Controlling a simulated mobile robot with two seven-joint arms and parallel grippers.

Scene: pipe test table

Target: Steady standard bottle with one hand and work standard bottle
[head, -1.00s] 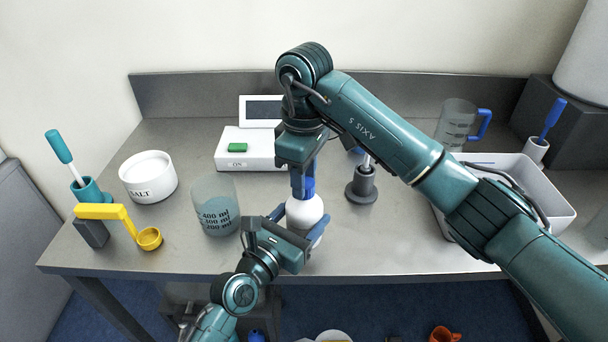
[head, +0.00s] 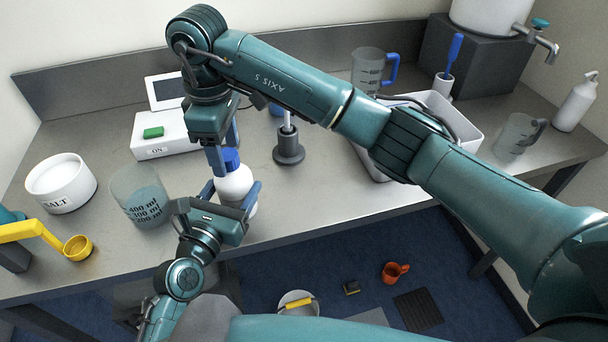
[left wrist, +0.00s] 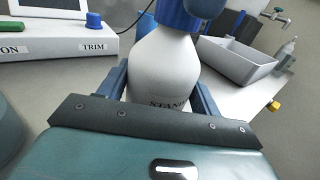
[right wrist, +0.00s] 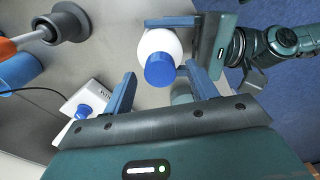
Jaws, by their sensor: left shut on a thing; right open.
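The standard bottle (head: 235,186) is white with a blue cap (head: 229,160) and stands upright near the table's front edge. In the left wrist view the bottle (left wrist: 163,70) shows part of its lettering. My left gripper (head: 231,195) is shut around the bottle's body, one finger on each side. My right gripper (head: 222,150) is above the bottle, pointing down, its fingers beside the cap. In the right wrist view the cap (right wrist: 160,69) lies between the open fingers (right wrist: 158,86), with a gap visible on each side.
A beaker (head: 140,195) stands left of the bottle, and a salt tub (head: 61,184) farther left. A grey holder (head: 288,150) and a white tray (head: 440,110) are to the right. The front table strip right of the bottle is clear.

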